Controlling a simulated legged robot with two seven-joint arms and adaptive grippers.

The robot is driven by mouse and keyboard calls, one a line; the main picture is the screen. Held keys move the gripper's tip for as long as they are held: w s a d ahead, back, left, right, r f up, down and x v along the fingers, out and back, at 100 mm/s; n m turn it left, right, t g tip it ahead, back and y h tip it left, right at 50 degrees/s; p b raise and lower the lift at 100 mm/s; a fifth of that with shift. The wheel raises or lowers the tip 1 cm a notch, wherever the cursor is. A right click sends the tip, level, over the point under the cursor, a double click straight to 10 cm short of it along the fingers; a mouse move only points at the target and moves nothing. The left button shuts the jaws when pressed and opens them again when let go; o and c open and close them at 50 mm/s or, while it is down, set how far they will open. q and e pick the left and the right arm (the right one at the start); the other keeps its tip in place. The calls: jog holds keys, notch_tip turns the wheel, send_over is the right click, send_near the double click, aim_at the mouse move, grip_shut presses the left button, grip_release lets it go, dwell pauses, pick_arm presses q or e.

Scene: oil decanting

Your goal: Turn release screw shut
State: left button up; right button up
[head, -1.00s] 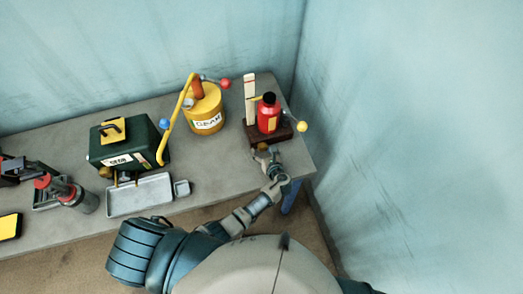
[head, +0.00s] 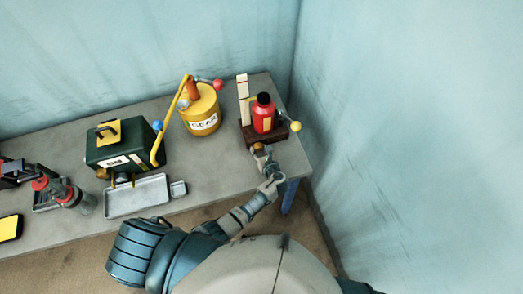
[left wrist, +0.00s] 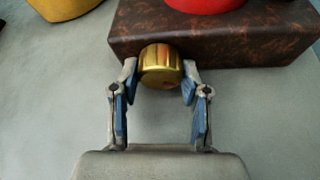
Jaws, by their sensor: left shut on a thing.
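The release screw is a ribbed brass knob (left wrist: 160,66) on the front face of a dark brown base (left wrist: 222,40) in the left wrist view. The base (head: 278,138) also shows in the head view at the table's right end, carrying a red bottle (head: 263,118) with a black cap. My left gripper (left wrist: 160,78) is shut on the knob, one fingertip at each side of it. In the head view my left gripper (head: 262,154) is at the base's front, and the knob is mostly hidden there. My right gripper is not in view.
A yellow GEAR can (head: 202,112) with a pump handle stands left of the base. A dark green box (head: 124,143), a grey tray (head: 137,196) and a small dish (head: 178,189) lie further left. A white upright strip (head: 243,96) and a yellow-ended lever (head: 295,126) flank the bottle.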

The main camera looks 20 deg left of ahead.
pick_arm(q)
jog(key=shift+d, duration=0.2)
jog(key=shift+s+a, duration=0.1)
jog(key=shift+a, duration=0.2)
jog(key=shift+d, duration=0.2)
jog(key=o, duration=1.1)
jog(key=v, duration=1.2)
jog(key=shift+s, duration=0.1)
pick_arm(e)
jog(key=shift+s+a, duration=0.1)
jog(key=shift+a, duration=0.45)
